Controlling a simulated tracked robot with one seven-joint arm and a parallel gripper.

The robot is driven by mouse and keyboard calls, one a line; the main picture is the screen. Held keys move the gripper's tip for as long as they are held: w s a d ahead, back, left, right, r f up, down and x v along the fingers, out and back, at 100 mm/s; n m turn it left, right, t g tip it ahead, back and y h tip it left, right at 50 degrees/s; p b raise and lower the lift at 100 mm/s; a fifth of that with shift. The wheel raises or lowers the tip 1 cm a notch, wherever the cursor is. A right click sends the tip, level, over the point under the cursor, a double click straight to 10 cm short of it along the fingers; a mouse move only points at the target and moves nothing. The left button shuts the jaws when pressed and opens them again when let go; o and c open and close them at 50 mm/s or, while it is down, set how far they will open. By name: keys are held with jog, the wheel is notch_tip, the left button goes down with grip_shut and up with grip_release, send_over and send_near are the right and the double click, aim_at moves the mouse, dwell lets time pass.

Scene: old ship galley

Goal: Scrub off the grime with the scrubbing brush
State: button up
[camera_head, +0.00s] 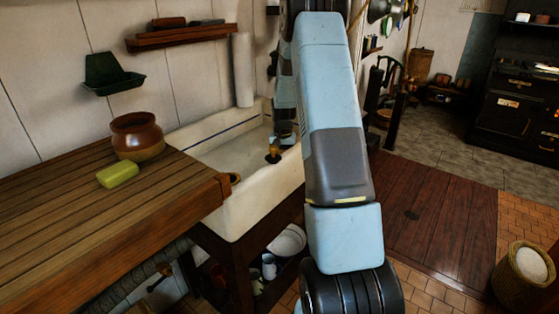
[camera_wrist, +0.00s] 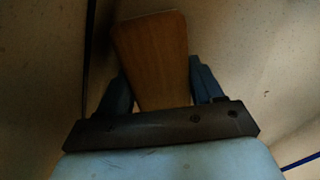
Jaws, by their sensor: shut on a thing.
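My gripper (camera_wrist: 162,95) is shut on the scrubbing brush (camera_wrist: 150,55), with one finger on each side of its wooden body. The brush's bristles are hidden. In the head view my gripper is down over the white sink (camera_head: 213,150), partly hidden behind my arm. A small brown piece with a dark base shows beside it in the basin; I cannot tell if it is the brush. Pale, faintly speckled surfaces surround the brush in the wrist view. I cannot make out a clear patch of grime, nor whether the brush touches the sink.
A wooden counter (camera_head: 90,225) adjoins the sink on the left, with a brown pot (camera_head: 137,135) and a yellow-green block (camera_head: 118,175) on it. A wooden shelf (camera_head: 185,37) and a green wall holder (camera_head: 110,73) hang above. A basket (camera_head: 522,275) stands at lower right.

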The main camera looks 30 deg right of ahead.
jog(key=shift+w+r, duration=0.15)
jog(key=shift+r, duration=3.95)
